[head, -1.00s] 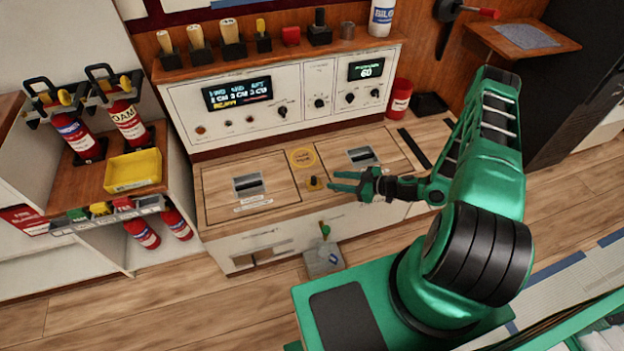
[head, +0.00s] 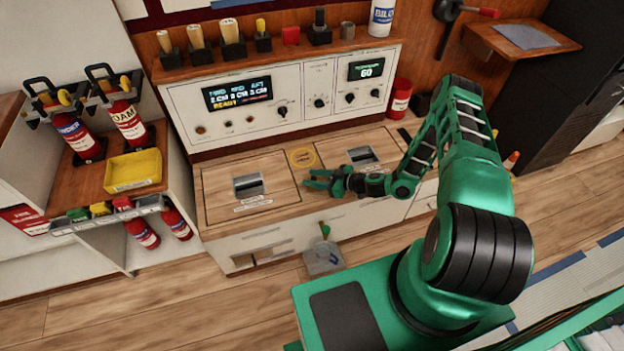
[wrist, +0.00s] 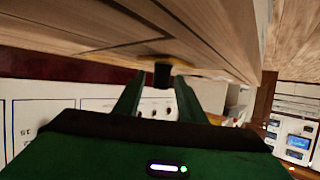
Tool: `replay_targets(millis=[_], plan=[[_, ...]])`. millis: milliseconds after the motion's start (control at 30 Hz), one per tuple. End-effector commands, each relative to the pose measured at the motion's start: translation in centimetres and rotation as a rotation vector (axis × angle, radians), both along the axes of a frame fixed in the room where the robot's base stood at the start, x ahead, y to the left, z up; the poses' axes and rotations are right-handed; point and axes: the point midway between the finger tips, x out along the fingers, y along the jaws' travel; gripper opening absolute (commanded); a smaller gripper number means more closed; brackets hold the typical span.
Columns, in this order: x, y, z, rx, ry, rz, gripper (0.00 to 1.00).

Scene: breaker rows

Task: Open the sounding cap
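The sounding cap appears to be a small upright knob on the wooden counter top, at the front beside a round yellow plate (head: 303,158); its lettering is too small to read. In the head view my gripper (head: 309,180) covers the knob. In the wrist view a dark knob (wrist: 162,75) stands between my two fingers (wrist: 158,92), towards their tips, with a yellow rim at its base. Gaps show between the knob and both fingers, so my gripper is open and around or just short of it. I cannot tell whether the tips touch it.
Recessed latches sit in the counter panels to the left (head: 248,185) and right (head: 362,156). A control console (head: 285,95) rises behind. A yellow tray (head: 133,170) and fire extinguishers stand at left. A grey pedal-like box (head: 323,258) is on the floor below.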

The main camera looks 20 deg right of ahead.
Motion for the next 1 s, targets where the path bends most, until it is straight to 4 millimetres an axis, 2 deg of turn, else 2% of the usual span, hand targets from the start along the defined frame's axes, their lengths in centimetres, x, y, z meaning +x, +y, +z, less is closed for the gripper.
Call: replay_targets(millis=[167, 333, 533, 800, 1000], plan=[[0.0, 0.0, 0.0, 0.0, 0.0, 0.0, 0.37], [0.0, 0.0, 0.0, 0.0, 0.0, 0.0, 0.0], [0.4, 0.0, 0.0, -0.001, -0.001, 0.001, 0.0], [5.3, -0.1, -0.1, -0.005, -0.003, 0.0, 0.0], [6.5, -0.2, -0.1, -0.003, 0.0, -0.001, 0.0]])
